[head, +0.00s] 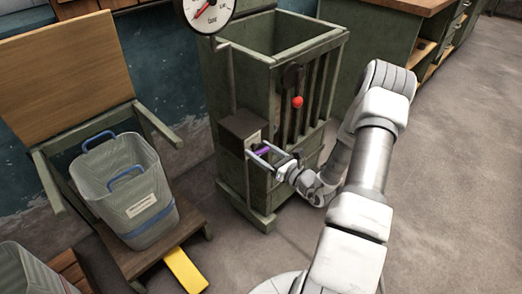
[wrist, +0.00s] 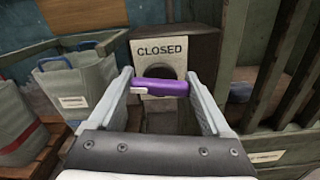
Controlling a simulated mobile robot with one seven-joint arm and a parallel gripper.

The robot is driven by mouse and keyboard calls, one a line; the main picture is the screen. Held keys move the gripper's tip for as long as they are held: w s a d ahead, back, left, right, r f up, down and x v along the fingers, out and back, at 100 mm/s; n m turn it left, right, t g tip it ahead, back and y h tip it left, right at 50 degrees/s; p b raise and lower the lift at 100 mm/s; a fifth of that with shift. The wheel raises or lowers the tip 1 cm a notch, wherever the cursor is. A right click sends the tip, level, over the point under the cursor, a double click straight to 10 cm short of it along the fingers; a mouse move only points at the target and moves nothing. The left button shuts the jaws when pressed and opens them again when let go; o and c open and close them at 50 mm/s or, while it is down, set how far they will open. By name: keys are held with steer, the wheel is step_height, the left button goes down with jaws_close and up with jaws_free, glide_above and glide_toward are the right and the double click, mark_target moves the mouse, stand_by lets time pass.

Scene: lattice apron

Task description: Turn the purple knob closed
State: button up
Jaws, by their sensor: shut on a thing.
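The purple knob (wrist: 160,86) is a rounded bar lying level across the wrist view, with a white mark at its left end. It sits in front of a pale plate reading "CLOSED" (wrist: 162,50) on a dark box (head: 241,133). In the head view the knob (head: 263,151) shows small at the box's front. My gripper (wrist: 158,88) has one finger at each end of the knob and is shut on it. The lower part of the plate is partly hidden behind the knob.
The box is fixed to a green slatted crate (head: 275,48) with a red ball-ended lever (head: 297,102). A dial gauge (head: 208,12) stands above. A grey bin (head: 125,190) with blue handles rests on a wooden chair-like stand at left, with a yellow pedal (head: 186,270) below. Floor at right is clear.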

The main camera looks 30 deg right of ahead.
steer(key=m+p, duration=0.3)
steer(key=shift+r+m, duration=0.15)
steer(key=shift+m, duration=0.15)
steer(key=m+p, duration=0.3)
steer(key=m, duration=0.1)
steer(key=shift+m+p, duration=0.3)
steer(key=shift+p, duration=0.05)
steer(key=m+p, duration=0.2)
steer(key=m, duration=0.2)
steer(key=m+p, duration=0.1)
steer(key=m, duration=0.2)
steer(key=shift+f+m, duration=0.3)
steer(key=shift+p, duration=0.3)
steer(key=o, duration=1.2)
steer(key=shift+c, duration=0.2)
steer(key=shift+s+d, duration=0.1)
steer(key=p+v, duration=0.2)
steer(key=v, duration=1.5)
steer(key=shift+s, duration=0.15)
steer(key=shift+r, duration=0.1)
